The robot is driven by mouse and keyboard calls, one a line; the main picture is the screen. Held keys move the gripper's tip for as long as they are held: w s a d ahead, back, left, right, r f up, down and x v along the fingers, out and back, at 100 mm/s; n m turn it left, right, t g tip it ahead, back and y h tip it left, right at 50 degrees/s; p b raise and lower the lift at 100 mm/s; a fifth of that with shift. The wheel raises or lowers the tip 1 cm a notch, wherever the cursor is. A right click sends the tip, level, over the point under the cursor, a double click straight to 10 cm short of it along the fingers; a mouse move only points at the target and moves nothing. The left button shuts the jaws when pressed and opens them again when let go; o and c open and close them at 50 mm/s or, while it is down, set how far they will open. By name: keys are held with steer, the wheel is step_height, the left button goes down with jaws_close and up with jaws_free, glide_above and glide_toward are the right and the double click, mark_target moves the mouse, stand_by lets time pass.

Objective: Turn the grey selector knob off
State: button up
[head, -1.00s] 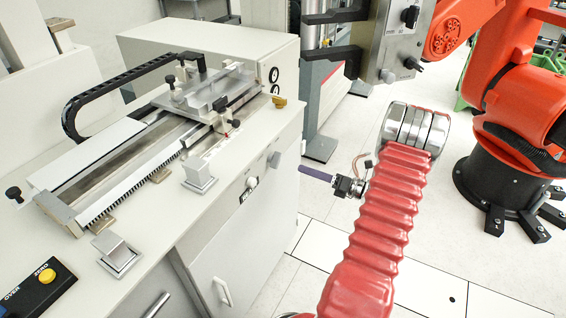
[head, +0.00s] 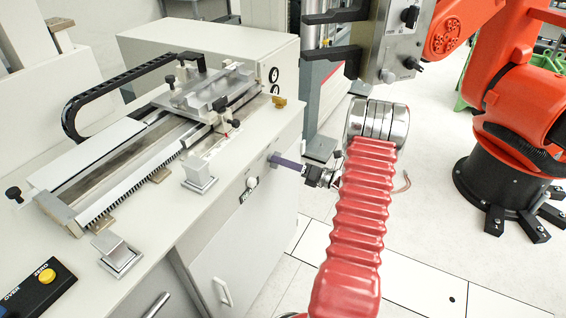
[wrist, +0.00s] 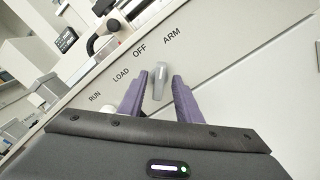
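The grey selector knob (wrist: 160,78) is on the sloping-looking front panel in the wrist view, a narrow bar below the printed words OFF and ARM. Its long side runs nearly up and down in that picture; I cannot tell for sure which word it points to. My gripper (wrist: 159,80) is open, with one purple finger on each side of the knob and small gaps between. In the head view my gripper (head: 272,158) reaches the cabinet front from the right, and its fingers mostly hide the knob.
A white round knob (head: 251,182) sits left of my gripper on the same cabinet front (head: 215,250). The words RUN and LOAD are printed further left in the wrist view. The bench top (head: 150,235) edge lies above. Free floor is to the right.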

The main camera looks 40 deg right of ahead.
steer(key=shift+c, duration=0.4)
jaws_close()
steer(key=shift+n, duration=4.4)
steer(key=shift+o, duration=0.4)
jaws_free()
steer(key=shift+a, duration=0.1)
